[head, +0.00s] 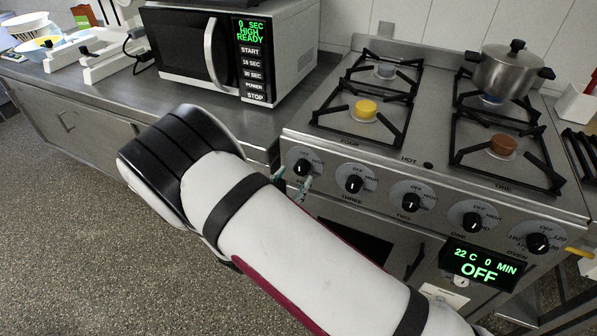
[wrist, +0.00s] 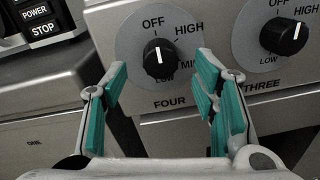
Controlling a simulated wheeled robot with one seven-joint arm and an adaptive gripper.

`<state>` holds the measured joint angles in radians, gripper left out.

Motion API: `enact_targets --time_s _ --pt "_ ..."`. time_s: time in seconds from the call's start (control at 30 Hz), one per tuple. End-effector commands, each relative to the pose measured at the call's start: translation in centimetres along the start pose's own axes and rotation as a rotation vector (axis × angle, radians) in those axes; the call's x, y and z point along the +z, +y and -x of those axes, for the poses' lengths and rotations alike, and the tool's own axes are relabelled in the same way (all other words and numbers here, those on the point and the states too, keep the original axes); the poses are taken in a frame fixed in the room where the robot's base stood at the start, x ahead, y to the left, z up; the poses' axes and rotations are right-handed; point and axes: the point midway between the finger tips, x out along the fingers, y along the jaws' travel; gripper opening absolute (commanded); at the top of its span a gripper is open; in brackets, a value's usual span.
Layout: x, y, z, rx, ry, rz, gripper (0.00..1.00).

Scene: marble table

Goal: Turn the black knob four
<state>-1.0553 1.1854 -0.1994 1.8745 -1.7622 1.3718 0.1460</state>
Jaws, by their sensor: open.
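The black knob four (wrist: 159,57) is on the stove's front panel, above the printed word FOUR, in the wrist view. Its white mark points up toward OFF. In the head view, knob four (head: 302,167) is the leftmost knob. My gripper (wrist: 162,78) is open, its teal-padded fingers apart below and to either side of knob four, with nothing between the pads. The gripper (head: 291,184) also shows small in the head view, just below knob four and partly hidden by my arm. I cannot tell whether a finger touches the knob.
Knob three (wrist: 284,36) is to the right, with several more knobs (head: 411,202) along the panel. A microwave (head: 235,50) stands on the left counter. A pot (head: 505,72) sits on the back right burner. An oven display (head: 480,264) reads OFF.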

Motion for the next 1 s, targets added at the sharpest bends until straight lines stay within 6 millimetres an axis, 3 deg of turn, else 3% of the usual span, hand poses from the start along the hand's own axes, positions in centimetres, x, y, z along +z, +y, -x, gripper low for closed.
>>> enact_targets --time_s 0.23,0.63,0.83,1.0 --pt "0.0 -0.1 -3.0 -0.002 0.000 -0.001 0.54" --pt "0.0 0.0 -3.7 0.000 -0.001 -0.001 0.54" --pt "0.1 0.0 -3.7 -0.001 -0.001 -0.001 0.08" --pt "0.1 0.0 -3.7 -0.001 -0.001 -0.002 0.06"
